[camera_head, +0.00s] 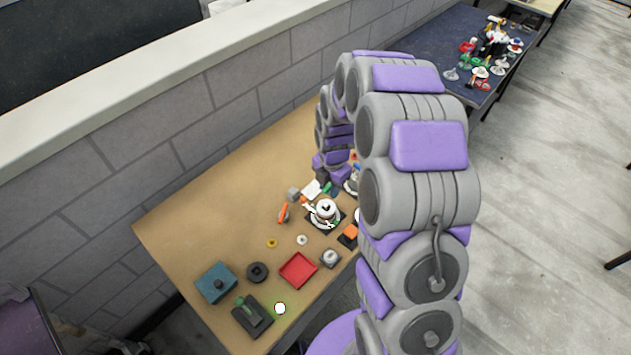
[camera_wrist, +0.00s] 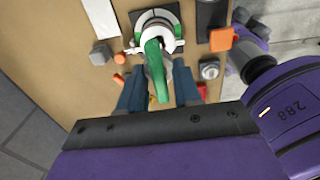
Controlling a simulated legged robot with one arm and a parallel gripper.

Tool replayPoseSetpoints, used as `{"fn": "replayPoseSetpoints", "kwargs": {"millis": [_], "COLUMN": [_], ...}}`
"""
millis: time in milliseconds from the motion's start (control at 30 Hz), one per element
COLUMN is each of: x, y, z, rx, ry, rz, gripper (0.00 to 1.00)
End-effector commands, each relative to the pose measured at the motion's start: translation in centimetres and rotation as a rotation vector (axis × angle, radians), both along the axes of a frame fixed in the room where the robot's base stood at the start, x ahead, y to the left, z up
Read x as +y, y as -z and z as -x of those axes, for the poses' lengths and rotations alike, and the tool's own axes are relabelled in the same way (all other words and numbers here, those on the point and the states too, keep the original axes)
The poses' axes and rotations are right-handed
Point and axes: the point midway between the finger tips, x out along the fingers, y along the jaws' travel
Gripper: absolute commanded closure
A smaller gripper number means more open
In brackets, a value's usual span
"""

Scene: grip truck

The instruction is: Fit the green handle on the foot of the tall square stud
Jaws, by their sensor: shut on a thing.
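In the wrist view my gripper (camera_wrist: 160,78) is closed around the lower part of a green handle (camera_wrist: 154,62). The handle overlaps a round white and grey piece with a green ring (camera_wrist: 173,27), and I cannot tell whether they touch. In the head view the arm reaches down to the far side of the table, where a small green patch (camera_head: 326,188) shows close to the gripper end. The round white piece (camera_head: 325,208) there sits on a dark square base. I cannot clearly make out the tall square stud or its foot.
The tan table (camera_head: 210,235) has a grey wall along its left. A grey cube (camera_wrist: 101,53) and an orange-topped block (camera_wrist: 220,39) flank the white piece.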

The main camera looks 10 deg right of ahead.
Motion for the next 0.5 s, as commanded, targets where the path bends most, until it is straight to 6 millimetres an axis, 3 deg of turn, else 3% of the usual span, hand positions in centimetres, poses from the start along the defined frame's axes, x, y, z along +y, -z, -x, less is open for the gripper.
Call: {"fn": "replayPoseSetpoints", "kwargs": {"millis": [300, 500], "x": [2.5, 2.5], "y": [1.4, 3.2], "z": [0.1, 0.2], "rx": [0.0, 0.002], "ry": [-0.003, -0.002], "rz": [0.027, 0.028], "gripper": [1.0, 1.0]}}
